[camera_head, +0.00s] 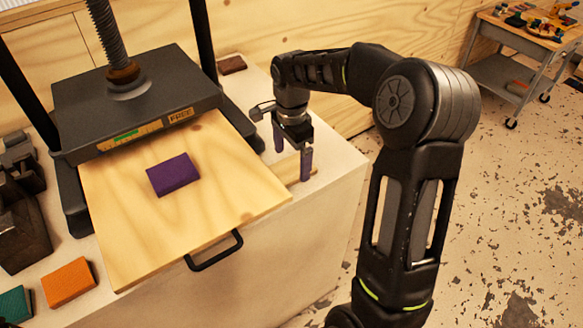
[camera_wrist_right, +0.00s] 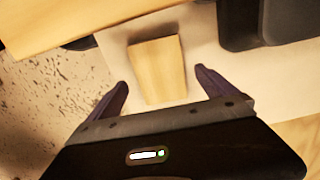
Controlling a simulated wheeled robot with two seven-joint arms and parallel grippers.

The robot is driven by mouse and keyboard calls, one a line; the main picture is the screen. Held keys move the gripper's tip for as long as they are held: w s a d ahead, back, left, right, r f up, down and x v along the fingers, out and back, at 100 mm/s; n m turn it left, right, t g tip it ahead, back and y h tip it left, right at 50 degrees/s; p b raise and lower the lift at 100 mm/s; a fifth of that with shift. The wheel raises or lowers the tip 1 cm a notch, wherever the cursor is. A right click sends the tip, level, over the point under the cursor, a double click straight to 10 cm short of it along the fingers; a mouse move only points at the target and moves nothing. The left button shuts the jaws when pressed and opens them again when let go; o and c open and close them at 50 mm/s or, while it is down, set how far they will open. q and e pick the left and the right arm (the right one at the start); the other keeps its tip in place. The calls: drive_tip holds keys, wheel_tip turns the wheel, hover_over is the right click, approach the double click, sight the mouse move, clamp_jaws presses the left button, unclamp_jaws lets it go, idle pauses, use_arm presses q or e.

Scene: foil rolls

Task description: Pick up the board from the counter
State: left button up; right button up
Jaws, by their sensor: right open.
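A small pale wooden board (camera_wrist_right: 157,68) lies on the white counter (camera_head: 335,165). In the head view only a pale part of the board (camera_head: 293,178) shows beside and behind my right gripper (camera_head: 292,158). In the right wrist view, my right gripper (camera_wrist_right: 162,86) has its two purple fingers wide apart, one to each side of the board's near end. The fingers look clear of the board, and nothing is between them in grip. How far the fingertips are above the counter is hard to tell. My left gripper is in neither view.
A black press (camera_head: 135,95) stands left of the gripper. Its pulled-out wooden platform (camera_head: 240,190) has a black handle (camera_head: 213,250) and bears a purple block (camera_head: 173,174). An orange block (camera_head: 68,283) and a teal block (camera_head: 14,304) lie front left, a brown block (camera_head: 231,64) behind.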

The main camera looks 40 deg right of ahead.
sight(291, 168)
wheel_tip(291, 168, down, 2)
drive_tip(key=shift+f, duration=0.15)
drive_tip(key=shift+c, duration=0.4)
drive_tip(key=c, duration=1.4)
drive_tip(key=shift+r, duration=0.2)
wheel_tip(291, 168, up, 10)
drive_tip(key=b, duration=0.1)
drive_tip(key=shift+f, duration=0.15)
